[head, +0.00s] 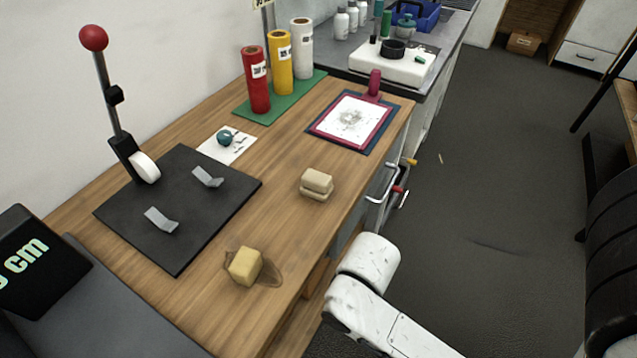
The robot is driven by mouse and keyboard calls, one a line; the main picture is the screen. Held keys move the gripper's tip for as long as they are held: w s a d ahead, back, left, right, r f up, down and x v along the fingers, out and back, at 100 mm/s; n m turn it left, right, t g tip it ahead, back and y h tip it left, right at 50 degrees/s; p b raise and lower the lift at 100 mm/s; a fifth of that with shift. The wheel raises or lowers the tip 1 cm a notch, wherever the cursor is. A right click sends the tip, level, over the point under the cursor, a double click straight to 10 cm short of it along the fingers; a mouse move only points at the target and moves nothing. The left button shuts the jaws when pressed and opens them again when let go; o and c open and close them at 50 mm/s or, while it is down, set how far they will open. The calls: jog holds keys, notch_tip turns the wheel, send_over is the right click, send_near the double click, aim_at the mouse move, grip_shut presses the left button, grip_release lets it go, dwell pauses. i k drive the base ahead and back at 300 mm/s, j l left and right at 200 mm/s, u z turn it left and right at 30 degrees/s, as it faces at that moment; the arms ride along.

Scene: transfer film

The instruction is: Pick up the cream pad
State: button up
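The cream pad (317,181) lies on the wooden worktop (225,190) right of the middle. It looks like a rounded cream block on a slightly wider cream base; I cannot tell whether these are one piece or two. Nothing touches it from above. My white arm shows at the lower right, below the worktop's right edge and apart from the pad. My gripper is not in view.
A black board (180,205) with two grey clips and a red-knobbed lever is at left. Red, yellow and white rolls (281,65) stand behind. A framed sheet (352,118) lies beyond the pad. Wood around the pad is clear.

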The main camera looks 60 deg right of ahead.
aim_at(317, 185)
jog(key=k+l+u, duration=0.55)
jog(key=l+u, duration=0.15)
jog(key=k+l+u, duration=0.35)
jog(key=i, duration=0.45)
